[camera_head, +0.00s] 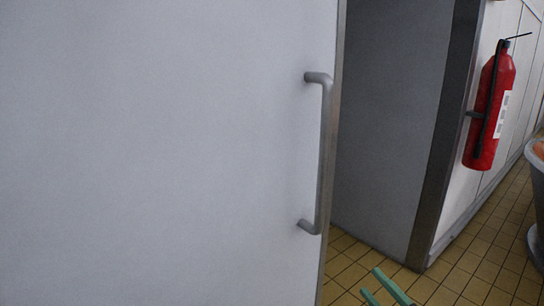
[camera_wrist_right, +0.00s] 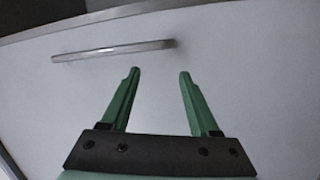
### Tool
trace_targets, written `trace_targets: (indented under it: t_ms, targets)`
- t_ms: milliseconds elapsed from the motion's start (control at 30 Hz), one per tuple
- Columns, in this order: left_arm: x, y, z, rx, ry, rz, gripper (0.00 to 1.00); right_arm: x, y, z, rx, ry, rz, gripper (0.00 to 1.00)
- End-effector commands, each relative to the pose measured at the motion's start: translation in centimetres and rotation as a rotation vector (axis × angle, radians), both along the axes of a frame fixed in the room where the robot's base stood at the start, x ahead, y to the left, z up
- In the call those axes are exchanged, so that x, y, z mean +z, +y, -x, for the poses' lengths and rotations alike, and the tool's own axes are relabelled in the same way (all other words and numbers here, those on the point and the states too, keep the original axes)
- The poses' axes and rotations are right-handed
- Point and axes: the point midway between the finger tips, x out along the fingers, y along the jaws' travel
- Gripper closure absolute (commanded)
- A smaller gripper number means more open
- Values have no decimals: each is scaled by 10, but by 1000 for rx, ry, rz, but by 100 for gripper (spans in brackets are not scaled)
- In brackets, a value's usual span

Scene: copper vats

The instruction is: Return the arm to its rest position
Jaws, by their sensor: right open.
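My right gripper (camera_head: 382,288) shows only its green fingertips at the bottom edge of the head view, right of the door's edge. In the right wrist view my right gripper (camera_wrist_right: 157,75) has its two green fingers spread apart with nothing between them. A large pale grey door (camera_head: 160,150) fills the left of the head view. Its grey bar handle (camera_head: 325,155) stands upright near its right edge. In the right wrist view the handle (camera_wrist_right: 115,50) lies beyond the fingertips, and the gripper is apart from it. My left gripper is in neither view.
Right of the door is an opening with a grey panel (camera_head: 390,110) and a dark frame post (camera_head: 447,140). A red fire extinguisher (camera_head: 492,108) hangs on the white wall. Part of a rounded vat (camera_head: 537,190) shows at the right edge. The yellow tiled floor (camera_head: 475,265) shows free room.

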Motion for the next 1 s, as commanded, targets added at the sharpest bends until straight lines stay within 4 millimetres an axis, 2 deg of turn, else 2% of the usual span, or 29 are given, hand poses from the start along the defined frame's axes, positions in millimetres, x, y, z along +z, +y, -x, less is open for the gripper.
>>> trace_targets:
  t_ms: [33,100,167,200,300,400,533,600,800,1000]
  targets:
    - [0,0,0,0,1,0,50,-37,8,17,-36,139,-136,38]
    - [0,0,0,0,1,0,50,-82,17,42,-97,325,-309,38]
    - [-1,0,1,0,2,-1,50,-117,25,67,-154,482,-452,38]
    - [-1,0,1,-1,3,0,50,-139,30,85,-192,580,-537,38]
    - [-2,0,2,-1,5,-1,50,-184,46,130,-286,800,-724,38]
    - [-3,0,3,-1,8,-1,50,-216,62,176,-376,990,-880,38]
    - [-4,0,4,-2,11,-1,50,-246,86,236,-494,1218,-1060,38]
    - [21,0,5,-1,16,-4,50,-223,81,235,-503,1213,-1063,38]
    - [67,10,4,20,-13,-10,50,-185,69,240,-527,1192,-1062,38]
    - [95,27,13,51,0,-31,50,-152,57,246,-551,1173,-1064,38]
